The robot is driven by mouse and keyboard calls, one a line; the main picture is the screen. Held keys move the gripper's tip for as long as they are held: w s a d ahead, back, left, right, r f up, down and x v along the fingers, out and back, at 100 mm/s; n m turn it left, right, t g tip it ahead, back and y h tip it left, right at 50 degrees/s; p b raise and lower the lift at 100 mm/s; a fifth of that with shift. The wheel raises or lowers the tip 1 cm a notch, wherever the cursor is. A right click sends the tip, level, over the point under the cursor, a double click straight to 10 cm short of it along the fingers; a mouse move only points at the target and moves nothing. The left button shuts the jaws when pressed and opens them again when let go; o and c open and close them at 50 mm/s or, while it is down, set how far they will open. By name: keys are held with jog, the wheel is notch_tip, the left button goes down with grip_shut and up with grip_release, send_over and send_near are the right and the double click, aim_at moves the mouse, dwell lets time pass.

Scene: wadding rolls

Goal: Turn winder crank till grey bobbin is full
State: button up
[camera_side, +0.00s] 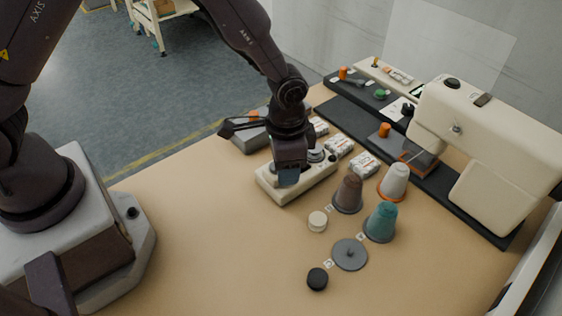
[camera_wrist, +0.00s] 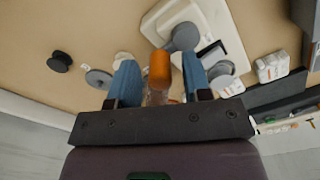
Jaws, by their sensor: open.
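The winder is a cream block (camera_side: 276,191) on the table, partly hidden by my arm in the side view; its base (camera_wrist: 222,22) also shows in the wrist view. The grey crank arm (camera_wrist: 184,38) ends by an orange handle (camera_wrist: 160,68). My gripper (camera_wrist: 159,62) is open, its blue fingers on either side of this handle in the picture; contact cannot be told. In the side view my gripper (camera_side: 288,176) points down over the winder. A grey round part, seemingly the bobbin (camera_side: 316,155), sits at the winder's far end; its fill cannot be made out.
Brown (camera_side: 349,192), teal (camera_side: 381,222) and white (camera_side: 395,181) thread cones stand to the right. A grey lid-like disc (camera_side: 350,255), a black knob (camera_side: 317,279) and a cream cap (camera_side: 317,221) lie nearer. A sewing machine (camera_side: 478,125) stands behind. The front table is clear.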

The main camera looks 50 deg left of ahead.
jog(key=c, duration=0.7)
jog(key=shift+o, duration=0.2)
jog(key=shift+s+a, duration=0.2)
jog(key=shift+s, duration=0.3)
jog(key=shift+s+a, duration=0.15)
jog(key=shift+s, duration=0.3)
jog(key=shift+s+a, duration=0.5)
jog(key=shift+a, duration=0.3)
